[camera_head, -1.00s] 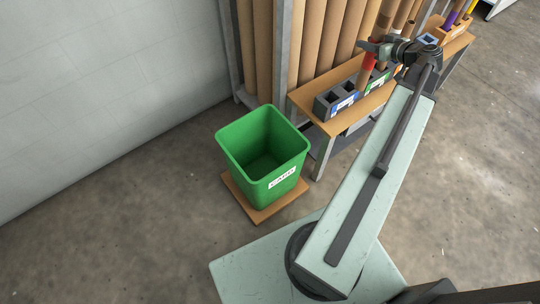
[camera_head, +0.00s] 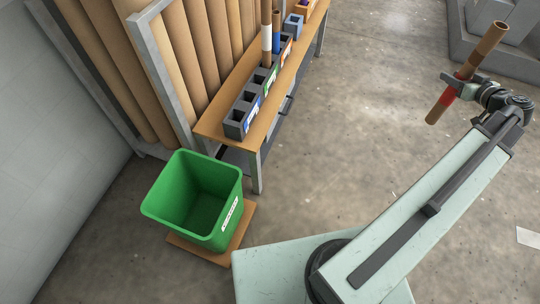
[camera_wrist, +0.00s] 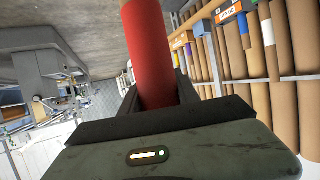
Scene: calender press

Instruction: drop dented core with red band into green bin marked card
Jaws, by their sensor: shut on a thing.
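My gripper (camera_head: 462,85) is shut on a brown cardboard core (camera_head: 488,44) with a red band, at the right of the head view. The core is tilted and held in the air over open floor. In the wrist view its red band (camera_wrist: 151,62) stands between my fingers. I cannot make out a dent. The green bin (camera_head: 165,203) with a white label stands at the lower left of the head view, well left of my gripper. It is open at the top, and its visible inside looks empty.
The bin stands on a brown board (camera_head: 241,232). Behind it is a wooden bench (camera_head: 212,128) with grey slotted holders (camera_head: 236,117) and several upright cores. Tall brown tubes (camera_head: 178,50) lean in a rack. Open floor lies between bench and arm. Grey machinery (camera_head: 490,50) stands at the upper right.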

